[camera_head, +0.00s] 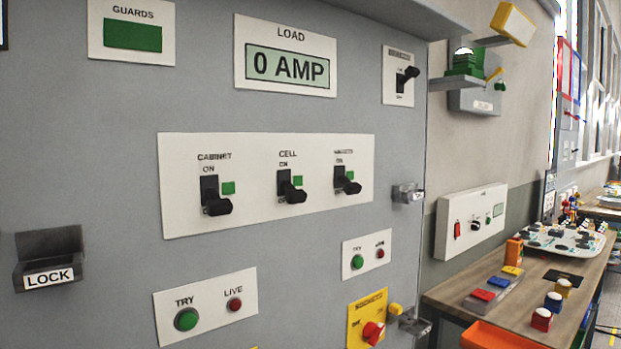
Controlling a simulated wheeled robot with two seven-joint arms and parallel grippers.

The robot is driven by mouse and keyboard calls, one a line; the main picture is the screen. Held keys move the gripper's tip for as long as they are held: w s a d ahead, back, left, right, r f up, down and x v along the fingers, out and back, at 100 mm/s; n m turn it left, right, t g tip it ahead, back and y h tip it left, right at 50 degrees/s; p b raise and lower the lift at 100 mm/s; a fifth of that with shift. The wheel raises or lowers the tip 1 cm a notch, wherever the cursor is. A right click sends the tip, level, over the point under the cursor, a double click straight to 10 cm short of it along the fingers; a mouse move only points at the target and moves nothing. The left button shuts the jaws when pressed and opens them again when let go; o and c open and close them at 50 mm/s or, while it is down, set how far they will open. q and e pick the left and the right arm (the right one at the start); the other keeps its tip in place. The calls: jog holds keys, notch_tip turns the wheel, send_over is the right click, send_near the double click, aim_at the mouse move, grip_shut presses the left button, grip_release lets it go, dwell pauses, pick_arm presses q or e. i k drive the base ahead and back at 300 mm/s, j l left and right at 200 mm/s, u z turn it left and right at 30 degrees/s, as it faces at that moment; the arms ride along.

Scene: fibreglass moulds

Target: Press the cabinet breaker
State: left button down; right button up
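The cabinet breaker (213,196) is a black toggle at the left of a white panel (330,203) on the grey cabinet front. It is labelled CABINET, with ON above it. Its handle points down and out, and a green square is beside it at the right. The CELL breaker (290,188) is in the middle of the same panel and a third breaker (346,182) is at the right, both with handles low and green squares. Neither of my grippers shows in the head view.
A LOAD display (288,66) above reads 0 AMP. A LOCK holder (49,274) juts out at lower left. TRY and LIVE buttons (205,307) and a red rotary switch (372,332) are below. A workbench (450,296) with coloured blocks stands at the right.

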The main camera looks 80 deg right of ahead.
aim_at(216, 206)
jog(key=z, duration=2.7)
